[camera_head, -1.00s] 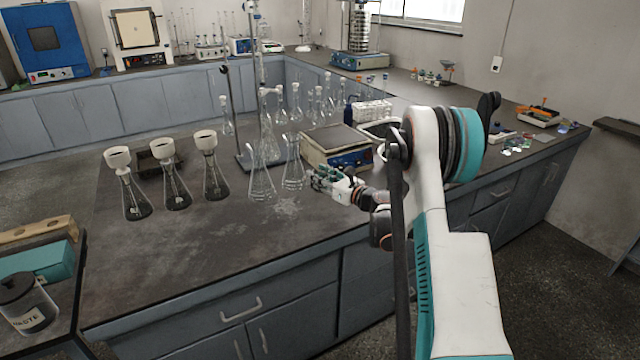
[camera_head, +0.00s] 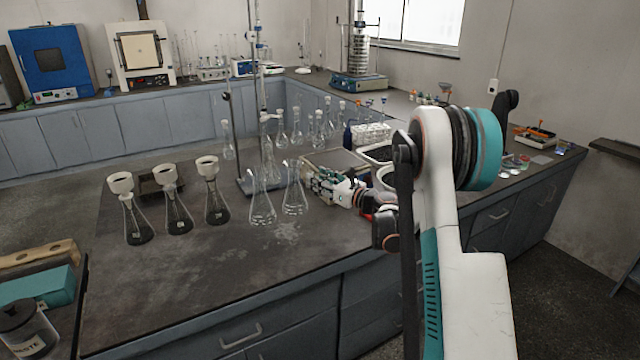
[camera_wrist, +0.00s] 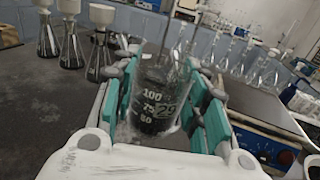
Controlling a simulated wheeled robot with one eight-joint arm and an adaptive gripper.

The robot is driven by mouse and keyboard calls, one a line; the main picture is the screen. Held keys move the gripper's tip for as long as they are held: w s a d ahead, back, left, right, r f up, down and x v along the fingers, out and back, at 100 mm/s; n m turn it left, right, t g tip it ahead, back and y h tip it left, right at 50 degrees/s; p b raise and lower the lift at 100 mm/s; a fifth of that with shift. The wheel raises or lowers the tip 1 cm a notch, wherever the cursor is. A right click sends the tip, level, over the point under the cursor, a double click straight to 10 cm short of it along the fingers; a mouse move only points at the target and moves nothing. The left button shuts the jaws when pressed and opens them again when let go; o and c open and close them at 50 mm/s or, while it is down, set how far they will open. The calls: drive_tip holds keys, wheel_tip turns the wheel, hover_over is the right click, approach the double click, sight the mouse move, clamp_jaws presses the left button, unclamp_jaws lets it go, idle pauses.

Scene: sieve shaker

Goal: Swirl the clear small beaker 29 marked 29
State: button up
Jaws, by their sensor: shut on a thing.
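The clear small beaker marked 29 (camera_wrist: 155,95) is between the teal-padded fingers of my gripper (camera_wrist: 160,112) in the wrist view. It looks upright, with dark contents low in it and printed graduations on its wall. My gripper is shut on it. In the head view my gripper (camera_head: 318,180) is over the bench, right beside two clear flasks and in front of the hotplate. The beaker is hard to make out there. Whether its base touches the bench is hidden.
Two clear conical flasks (camera_head: 262,205) stand just left of my gripper. Several flasks with white funnels (camera_head: 134,215) stand further left. A balance-like box (camera_head: 335,161) is close behind my gripper, and a stand (camera_head: 235,140) rises behind the flasks. The front left bench top is clear.

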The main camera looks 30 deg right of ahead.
wheel_tip(320, 180, up, 5)
drive_tip(key=shift+r+p, duration=0.15)
drive_tip(key=shift+p, duration=1.1)
